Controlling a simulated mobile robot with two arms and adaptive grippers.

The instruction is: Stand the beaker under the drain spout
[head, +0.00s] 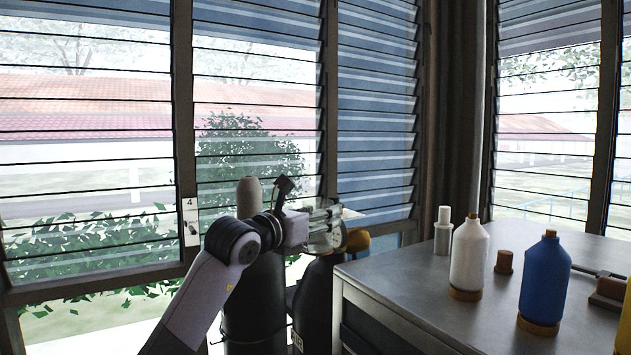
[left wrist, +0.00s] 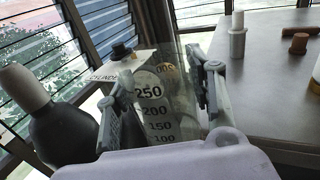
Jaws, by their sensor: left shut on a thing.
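My left gripper (head: 325,226) is shut on the beaker, in front of the louvred window and left of the bench. In the left wrist view the beaker (left wrist: 152,108) is clear glass with black marks such as 250, 200 and 150. It sits between the two fingers of the left gripper (left wrist: 163,82), and the background shows through it. In the head view the beaker is mostly hidden by the gripper and hard to make out. I cannot make out a drain spout in either view. My right gripper is not in view.
Dark gas cylinders (head: 258,300) stand below my left arm, beside the bench (head: 410,285). On the bench are a small white bottle (head: 443,238), a white bottle (head: 468,255), a brown stopper (head: 504,262), a blue bottle (head: 545,280) and a yellow one (head: 625,325). The bench's front left is clear.

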